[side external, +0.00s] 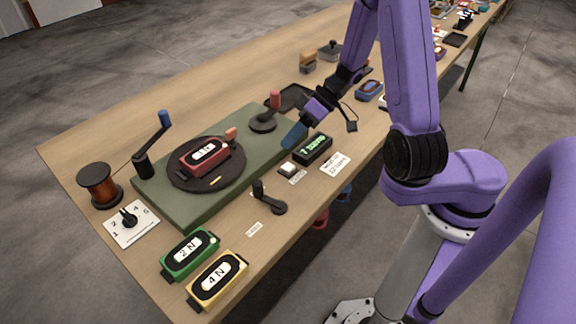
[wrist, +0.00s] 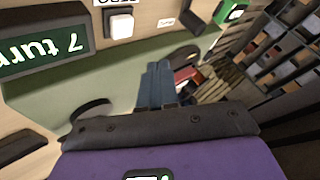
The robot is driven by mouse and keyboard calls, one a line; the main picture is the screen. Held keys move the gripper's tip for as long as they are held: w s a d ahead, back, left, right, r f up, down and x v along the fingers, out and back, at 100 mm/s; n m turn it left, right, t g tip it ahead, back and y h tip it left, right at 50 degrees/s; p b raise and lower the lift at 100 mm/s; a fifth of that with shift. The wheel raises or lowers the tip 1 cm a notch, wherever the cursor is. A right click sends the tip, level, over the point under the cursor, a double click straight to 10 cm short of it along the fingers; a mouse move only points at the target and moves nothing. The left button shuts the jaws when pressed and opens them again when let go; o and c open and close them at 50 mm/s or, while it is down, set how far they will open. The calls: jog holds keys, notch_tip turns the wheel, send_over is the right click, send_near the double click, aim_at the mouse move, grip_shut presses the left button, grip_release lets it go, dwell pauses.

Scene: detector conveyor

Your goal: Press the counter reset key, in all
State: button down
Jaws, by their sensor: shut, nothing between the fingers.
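The counter reset key is a small white square key (side external: 288,168) on a dark base, on the table beside the counter. It also shows at the top of the wrist view (wrist: 121,24), with a partly cut-off label next to it. The black counter (side external: 313,150) has a green display; in the wrist view its display (wrist: 42,42) reads "7 turn", cut off at the edge. My gripper (side external: 291,142) has blue fingers, shut and empty, pointing down near the green board's edge, behind the key and apart from it. The closed fingertips also show in the wrist view (wrist: 160,66).
The green board (side external: 190,208) carries a turntable with a red detector (side external: 205,157) and a red-knobbed lever (side external: 275,99). A black lever (side external: 270,203) stands in front of the board. Green (side external: 189,253) and yellow (side external: 217,280) detectors sit at the front edge.

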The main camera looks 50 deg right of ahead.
aim_at(291, 164)
jog(key=shift+f, duration=2.2)
jog(key=shift+f, duration=0.2)
jog(key=shift+f, duration=0.2)
dwell(0.3)
jog(key=shift+f, duration=0.5)
dwell(0.8)
jog(key=shift+r, duration=0.9)
jog(key=shift+r, duration=2.55)
